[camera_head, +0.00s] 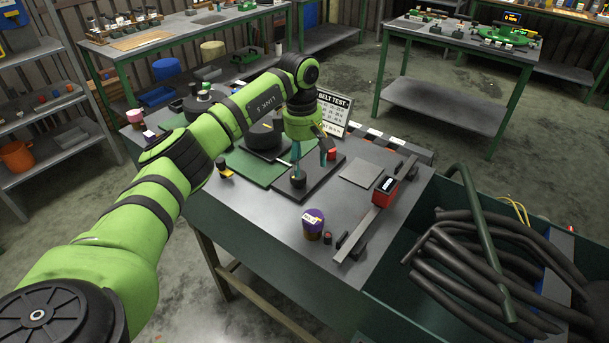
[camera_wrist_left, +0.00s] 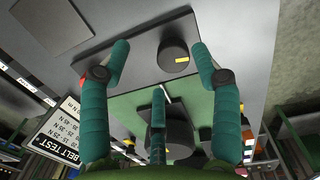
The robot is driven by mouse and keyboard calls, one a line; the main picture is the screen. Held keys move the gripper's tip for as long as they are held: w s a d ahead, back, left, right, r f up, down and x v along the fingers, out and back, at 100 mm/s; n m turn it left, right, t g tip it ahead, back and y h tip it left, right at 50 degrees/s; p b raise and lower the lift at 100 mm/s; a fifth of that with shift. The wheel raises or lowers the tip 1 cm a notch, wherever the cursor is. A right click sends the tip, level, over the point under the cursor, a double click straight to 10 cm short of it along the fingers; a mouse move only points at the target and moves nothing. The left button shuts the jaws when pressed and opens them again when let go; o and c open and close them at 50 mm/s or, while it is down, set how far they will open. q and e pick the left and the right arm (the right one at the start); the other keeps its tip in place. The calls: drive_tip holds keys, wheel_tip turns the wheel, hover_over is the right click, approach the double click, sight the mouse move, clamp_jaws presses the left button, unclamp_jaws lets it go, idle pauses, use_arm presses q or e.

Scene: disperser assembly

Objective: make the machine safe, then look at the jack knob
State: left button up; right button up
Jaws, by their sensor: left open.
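My left gripper (camera_head: 312,160) is open above a dark plate (camera_head: 318,178) on the grey workbench. In the left wrist view its three teal fingers (camera_wrist_left: 160,62) are spread and empty. A dark round knob (camera_head: 298,182) with a yellow mark stands on the plate beneath the fingers; it also shows in the wrist view (camera_wrist_left: 173,55), apart from the fingers as far as I can tell. I cannot tell for sure that it is the jack knob. A small red part (camera_head: 332,154) sits beside the gripper, partly hidden by a finger. My right gripper is out of view.
A "BELT TEST" card (camera_head: 333,112) stands behind the plate. A purple-topped cup (camera_head: 313,224) and a rail with a red display block (camera_head: 385,190) are at the bench's right. Dark hoses (camera_head: 480,265) fill a green bin. A dark round machine part (camera_head: 265,137) stands left of the gripper.

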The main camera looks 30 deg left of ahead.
sight(298, 180)
use_arm(q)
drive_tip(key=shift+s+a+r+y, duration=0.15)
drive_tip(key=shift+a+y, duration=0.15)
drive_tip(key=shift+a, duration=0.55)
drive_tip(key=shift+a+f, duration=0.15)
drive_tip(key=shift+f, duration=0.05)
wheel_tip(298, 180, down, 6)
drive_tip(key=shift+s+r+p, duration=0.15)
drive_tip(key=shift+r+p, duration=0.05)
drive_tip(key=shift+p, duration=1)
drive_tip(key=shift+f, duration=0.35)
drive_tip(key=c, duration=1.1)
